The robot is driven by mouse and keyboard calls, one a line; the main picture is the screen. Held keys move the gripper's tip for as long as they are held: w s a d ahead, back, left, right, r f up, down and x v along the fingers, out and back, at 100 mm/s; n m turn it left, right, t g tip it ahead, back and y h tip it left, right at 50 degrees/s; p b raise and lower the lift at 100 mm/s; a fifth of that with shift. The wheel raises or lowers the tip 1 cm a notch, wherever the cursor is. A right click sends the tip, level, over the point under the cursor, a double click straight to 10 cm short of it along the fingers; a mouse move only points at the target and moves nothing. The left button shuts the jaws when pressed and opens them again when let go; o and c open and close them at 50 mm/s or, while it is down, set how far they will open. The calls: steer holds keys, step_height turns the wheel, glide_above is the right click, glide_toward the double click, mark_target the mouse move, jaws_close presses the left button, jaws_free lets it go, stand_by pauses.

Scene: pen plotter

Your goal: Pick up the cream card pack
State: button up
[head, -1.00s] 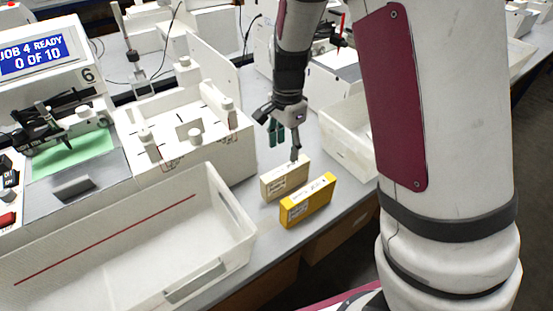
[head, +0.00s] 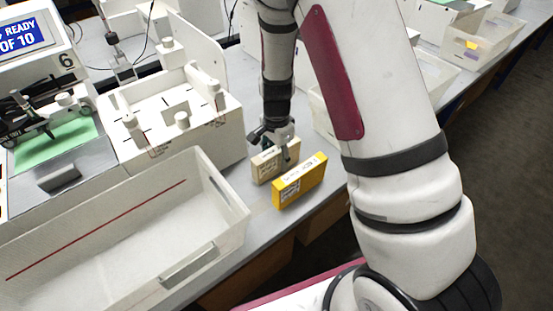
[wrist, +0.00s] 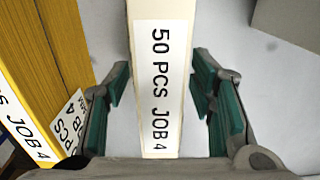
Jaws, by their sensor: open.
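The cream card pack (head: 266,168) stands on the grey table. In the wrist view its top face with the label "50 PCS JOB 4" (wrist: 158,75) lies between the fingers of my gripper (wrist: 162,108). The green finger pads are on either side of the pack with gaps visible, so the gripper is open around it. In the head view my gripper (head: 275,145) is at the pack's top and partly hides it. A yellow card pack (head: 300,183) stands close beside the cream one, and shows at the left in the wrist view (wrist: 45,60).
A white tray with a red line (head: 225,200) lies left of the packs. A white plotter fixture (head: 225,150) stands behind it. A pale bin (head: 325,122) is to the right of my gripper. The table edge is just in front of the packs.

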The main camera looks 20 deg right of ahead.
steer(key=shift+f, duration=0.85)
steer(key=shift+c, duration=0.2)
jaws_close()
